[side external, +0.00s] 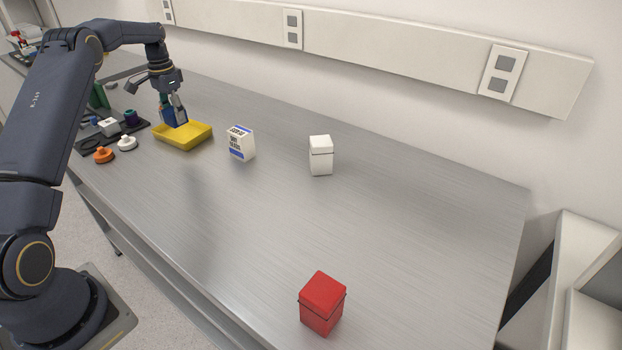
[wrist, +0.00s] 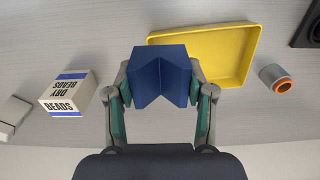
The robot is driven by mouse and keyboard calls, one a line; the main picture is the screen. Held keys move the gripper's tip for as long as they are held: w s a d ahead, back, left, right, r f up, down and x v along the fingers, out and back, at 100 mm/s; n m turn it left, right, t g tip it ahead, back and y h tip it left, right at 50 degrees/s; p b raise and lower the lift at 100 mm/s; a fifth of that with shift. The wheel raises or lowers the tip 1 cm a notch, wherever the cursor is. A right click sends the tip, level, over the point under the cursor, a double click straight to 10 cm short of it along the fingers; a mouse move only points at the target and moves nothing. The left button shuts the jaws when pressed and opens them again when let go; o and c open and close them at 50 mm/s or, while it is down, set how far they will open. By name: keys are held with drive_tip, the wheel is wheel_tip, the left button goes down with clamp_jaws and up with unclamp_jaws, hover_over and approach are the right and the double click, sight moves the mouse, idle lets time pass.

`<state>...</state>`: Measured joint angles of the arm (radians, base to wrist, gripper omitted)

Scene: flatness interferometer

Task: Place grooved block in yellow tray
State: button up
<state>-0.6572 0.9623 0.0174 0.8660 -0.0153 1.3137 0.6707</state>
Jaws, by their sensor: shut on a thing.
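The grooved block is a blue block with a V-shaped groove (wrist: 160,75). In the wrist view it sits between the two fingers of my gripper (wrist: 160,92), which is shut on it. In the side external view the blue block (side external: 172,116) is held above the yellow tray (side external: 195,139), partly hidden by my gripper (side external: 175,108). The yellow tray also shows in the wrist view (wrist: 245,50), behind and to the right of the block, which overlaps its left part. The visible part of the tray floor is empty.
A white and blue "dry beads" box (side external: 241,143) stands right of the tray. A white box (side external: 320,155) and a red box (side external: 322,303) stand farther off. Orange (side external: 104,155) and white (side external: 127,143) round parts and a dark mat lie left of the tray. The middle of the bench is clear.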

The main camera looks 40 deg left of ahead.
drive_tip(key=shift+w+a+f, duration=0.35)
drive_tip(key=shift+w+f, duration=0.3)
drive_tip(key=shift+f, duration=1.8)
drive_tip(key=shift+f, duration=0.1)
drive_tip(key=shift+f, duration=0.5)
drive_tip(key=o, duration=1.4)
drive_tip(key=shift+r, duration=0.1)
